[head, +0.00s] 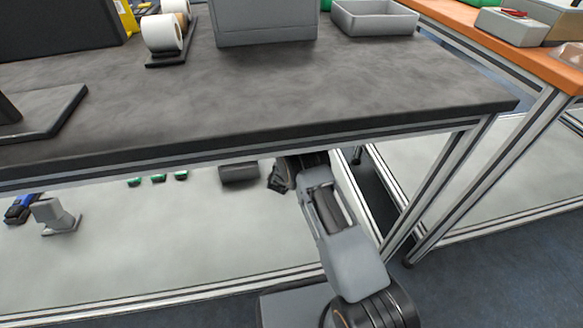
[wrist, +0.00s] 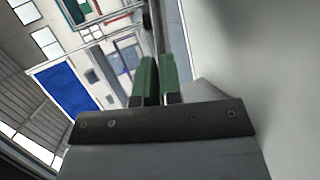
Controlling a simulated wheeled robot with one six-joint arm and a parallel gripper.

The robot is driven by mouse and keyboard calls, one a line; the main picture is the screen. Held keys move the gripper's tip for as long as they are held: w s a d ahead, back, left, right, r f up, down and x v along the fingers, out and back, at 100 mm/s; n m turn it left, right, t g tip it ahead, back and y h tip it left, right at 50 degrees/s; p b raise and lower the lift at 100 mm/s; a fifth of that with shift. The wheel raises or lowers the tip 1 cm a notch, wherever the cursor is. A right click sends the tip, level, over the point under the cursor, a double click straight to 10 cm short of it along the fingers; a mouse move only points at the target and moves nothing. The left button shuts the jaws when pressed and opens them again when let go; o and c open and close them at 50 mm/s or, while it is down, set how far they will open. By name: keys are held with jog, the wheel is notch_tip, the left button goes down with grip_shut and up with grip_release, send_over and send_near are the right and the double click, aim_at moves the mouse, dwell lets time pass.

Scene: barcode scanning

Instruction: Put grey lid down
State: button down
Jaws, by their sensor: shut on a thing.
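My gripper (wrist: 159,80) shows in the wrist view with its two green fingers close together, a narrow gap between them. The gripper is shut on a thin piece, which I take to be the grey lid; its shape is mostly hidden by the fingers. In the head view my arm reaches under the dark worktop, and the fingertips are hidden there. A dark grey block-like object (head: 239,172) lies on the lower shelf, just left of my arm's end; I cannot tell whether it touches the gripper.
The dark worktop (head: 330,85) overhangs my arm. The pale lower shelf (head: 170,245) is largely clear, with small green items (head: 158,178) at its back and a grey stand (head: 57,216) at left. A table leg (head: 440,185) stands right of my arm.

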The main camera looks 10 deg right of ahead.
jog(key=shift+f+b, duration=1.5)
jog(key=shift+f, duration=0.45)
jog(key=c, duration=1.4)
grip_release()
jog(key=shift+c, duration=0.2)
jog(key=p+v, duration=0.4)
jog(key=v, duration=0.4)
jog(key=shift+s, duration=0.1)
